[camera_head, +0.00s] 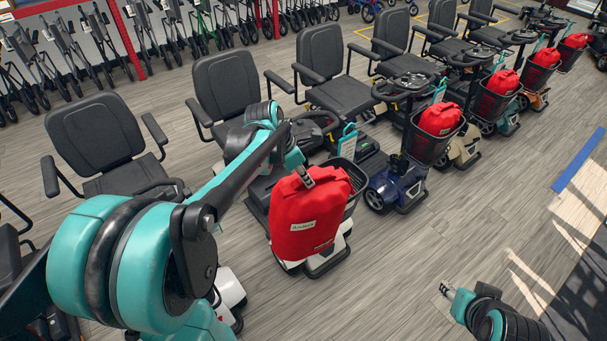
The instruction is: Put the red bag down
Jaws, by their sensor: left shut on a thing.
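A red bag (309,222) with a white label hangs in front of the white scooter's dark basket (352,178). My left arm reaches in from the left, and its gripper (306,178) is shut on the top of the bag. The bag hides most of the basket and the scooter's front, and I cannot tell whether it touches the basket. My right gripper (447,290) is low at the right, over the floor and apart from the bag. Its fingers are too small to tell open from shut.
More scooters stand in a row toward the upper right, with red bags (440,118) in their front baskets. Black seats (94,133) line the row's back. The wooden floor (480,215) right of the row is clear, with a blue strip (580,160).

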